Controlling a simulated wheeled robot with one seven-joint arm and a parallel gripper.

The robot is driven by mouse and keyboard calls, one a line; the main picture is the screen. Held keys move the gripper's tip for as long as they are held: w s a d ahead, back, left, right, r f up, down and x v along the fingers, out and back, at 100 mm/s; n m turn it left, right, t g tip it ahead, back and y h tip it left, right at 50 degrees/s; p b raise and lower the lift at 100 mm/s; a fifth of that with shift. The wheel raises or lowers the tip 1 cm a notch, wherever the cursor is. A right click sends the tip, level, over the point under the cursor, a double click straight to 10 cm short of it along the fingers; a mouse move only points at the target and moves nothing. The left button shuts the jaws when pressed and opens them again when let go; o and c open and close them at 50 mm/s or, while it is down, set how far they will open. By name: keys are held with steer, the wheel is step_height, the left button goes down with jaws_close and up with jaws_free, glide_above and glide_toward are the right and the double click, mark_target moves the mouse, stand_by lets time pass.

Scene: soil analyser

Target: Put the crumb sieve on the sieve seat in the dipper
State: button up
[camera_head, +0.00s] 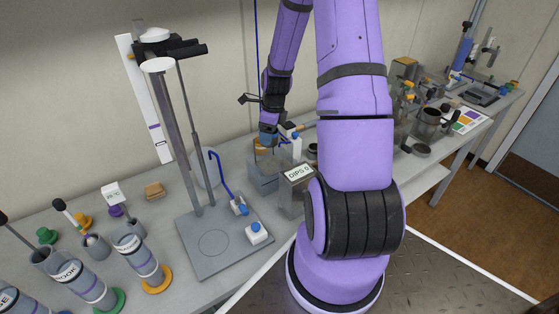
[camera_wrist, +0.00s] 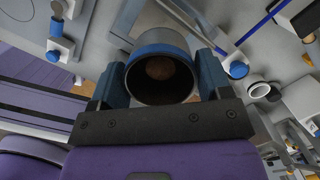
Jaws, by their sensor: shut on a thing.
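My gripper (camera_wrist: 162,78) is shut on a short grey cylinder with a blue band, which looks like the crumb sieve (camera_wrist: 160,52). In the wrist view a blue finger stands on each side of it. Its open end faces the camera, and a brown round patch shows inside. In the head view my gripper (camera_head: 268,138) is over the grey apparatus at the bench's middle, and the sieve cannot be made out clearly. A grey box labelled "DIPS 5" (camera_head: 297,174), seemingly part of the dipper, stands just right, partly behind my arm. I cannot make out the sieve seat.
A tall stand with a grey base plate (camera_head: 208,258) is left of the box. Labelled cylinders (camera_head: 138,257) stand at the front left. A small wooden block (camera_head: 154,190) lies behind them. Dark cups and other equipment (camera_head: 430,121) crowd the right. The wall is close behind.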

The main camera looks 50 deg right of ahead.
steer(key=shift+s+f, duration=0.1)
steer(key=shift+s, duration=0.2)
steer(key=shift+f, duration=4.8)
steer(key=shift+f, duration=0.15)
steer(key=o, duration=1.2)
steer(key=r, duration=0.4)
steer(key=s+r, duration=0.1)
steer(key=r, duration=0.3)
steer(key=d+r, duration=0.1)
steer(key=r, duration=0.3)
steer(key=shift+s+r, duration=0.1)
steer(key=shift+s, duration=0.2)
